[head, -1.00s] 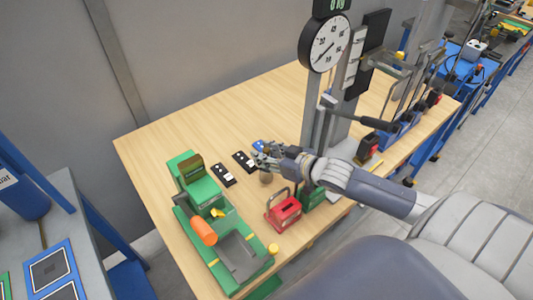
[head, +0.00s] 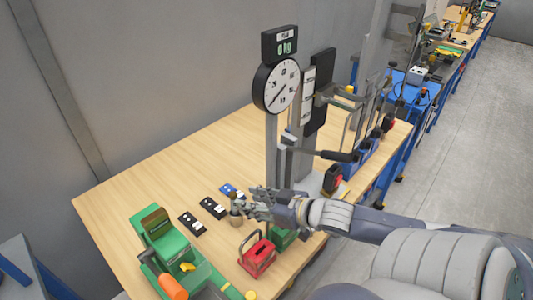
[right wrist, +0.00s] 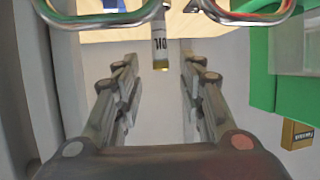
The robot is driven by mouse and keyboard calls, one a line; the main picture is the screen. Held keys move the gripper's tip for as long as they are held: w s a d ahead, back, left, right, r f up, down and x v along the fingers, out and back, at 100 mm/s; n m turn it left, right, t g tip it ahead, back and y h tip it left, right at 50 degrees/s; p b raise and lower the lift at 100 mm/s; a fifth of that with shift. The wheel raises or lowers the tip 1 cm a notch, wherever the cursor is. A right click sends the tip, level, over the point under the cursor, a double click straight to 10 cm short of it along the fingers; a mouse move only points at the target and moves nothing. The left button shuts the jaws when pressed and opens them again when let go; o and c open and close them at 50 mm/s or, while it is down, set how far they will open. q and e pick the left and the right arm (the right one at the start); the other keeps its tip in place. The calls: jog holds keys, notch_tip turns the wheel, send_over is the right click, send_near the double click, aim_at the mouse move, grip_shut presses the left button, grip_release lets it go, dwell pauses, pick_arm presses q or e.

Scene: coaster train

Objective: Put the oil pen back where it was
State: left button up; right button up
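The oil pen (right wrist: 160,45), a slim light cylinder with "OIL" lettering and a yellowish end, shows in the right wrist view. Its end lies between the fingertips, with a gap on both sides. My right gripper (right wrist: 159,75) is open and empty; the fingers do not touch the pen. In the head view my right gripper (head: 256,203) is over the workbench (head: 160,180), just right of a small brown cup-like thing (head: 236,216). I cannot tell the pen apart there. My left gripper is out of view.
A red box with a handle (head: 258,257) stands close below my right gripper. Black blocks (head: 192,224) and a blue one (head: 231,190) lie to its left. A green machine (head: 165,240) stands front left, a dial scale (head: 277,86) behind. The bench's back left is clear.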

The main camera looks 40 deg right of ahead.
jog(key=shift+v, duration=2.25)
